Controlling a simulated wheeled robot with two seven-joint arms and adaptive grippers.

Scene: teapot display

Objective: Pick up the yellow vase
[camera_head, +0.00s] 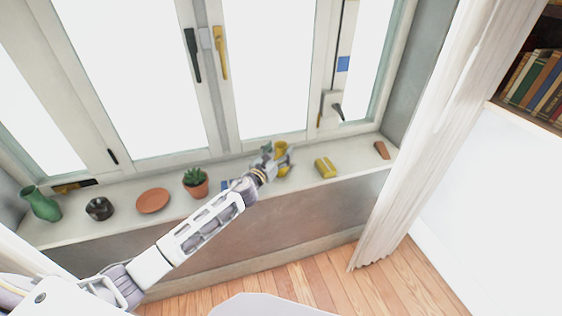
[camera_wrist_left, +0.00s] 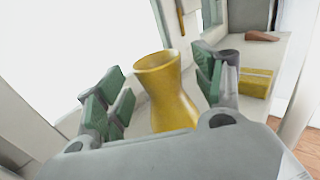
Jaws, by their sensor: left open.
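The yellow vase (camera_wrist_left: 168,92) stands upright between the green-padded fingers of my left gripper (camera_wrist_left: 158,98) in the left wrist view. The fingers are open, with a visible gap on the vase's left side; on its right the pads look close, and I cannot tell if they touch. The vase's lower part is hidden by the gripper body. In the head view the vase (camera_head: 281,149) shows on the windowsill, partly hidden by my left gripper (camera_head: 275,160). My right gripper is not in view.
On the windowsill (camera_head: 290,182) stand a green vase (camera_head: 41,204), a dark pot (camera_head: 99,209), a terracotta dish (camera_head: 153,201) and a potted succulent (camera_head: 195,182) to the left. A yellow block (camera_head: 326,167) and a brown object (camera_head: 382,150) lie to the right. The window is close behind.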

